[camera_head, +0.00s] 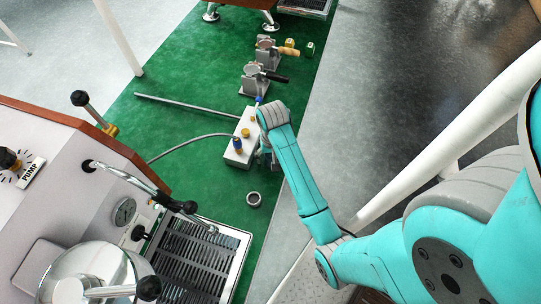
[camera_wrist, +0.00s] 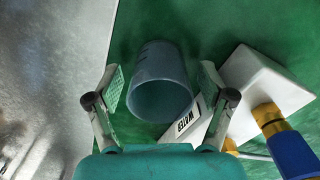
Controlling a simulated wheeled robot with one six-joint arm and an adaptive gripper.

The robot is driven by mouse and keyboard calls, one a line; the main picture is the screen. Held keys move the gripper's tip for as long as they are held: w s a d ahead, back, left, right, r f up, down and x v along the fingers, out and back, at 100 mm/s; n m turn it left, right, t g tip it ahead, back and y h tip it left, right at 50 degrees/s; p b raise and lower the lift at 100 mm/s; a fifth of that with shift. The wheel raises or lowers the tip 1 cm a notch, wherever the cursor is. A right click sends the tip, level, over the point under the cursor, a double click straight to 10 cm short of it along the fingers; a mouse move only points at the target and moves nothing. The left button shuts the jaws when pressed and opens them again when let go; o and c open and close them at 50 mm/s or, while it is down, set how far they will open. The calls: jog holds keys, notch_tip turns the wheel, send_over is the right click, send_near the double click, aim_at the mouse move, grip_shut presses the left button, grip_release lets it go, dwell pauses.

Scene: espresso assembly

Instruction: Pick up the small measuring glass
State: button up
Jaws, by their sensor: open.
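The small measuring glass (camera_wrist: 158,72) shows in the wrist view as a bluish-grey, see-through cylinder on the green mat (camera_wrist: 135,20). My gripper (camera_wrist: 161,88) is open, with one finger at the left of the glass and one at its right. A gap shows at the left finger; the right finger is close to the glass, and I cannot tell if it touches. In the head view my gripper (camera_head: 266,158) is beside the white box, mostly hidden by my arm, and I cannot make out the glass there.
The white box labelled WATER (camera_wrist: 262,80), with brass and blue fittings (camera_wrist: 285,140), stands close to the right finger. In the head view a small dark ring (camera_head: 253,199) lies on the mat below the gripper. Portafilters on stands (camera_head: 256,80) are farther back; a drip tray (camera_head: 200,262) is in front.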

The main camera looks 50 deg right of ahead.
jog(key=shift+c, duration=0.2)
jog(key=c, duration=1.2)
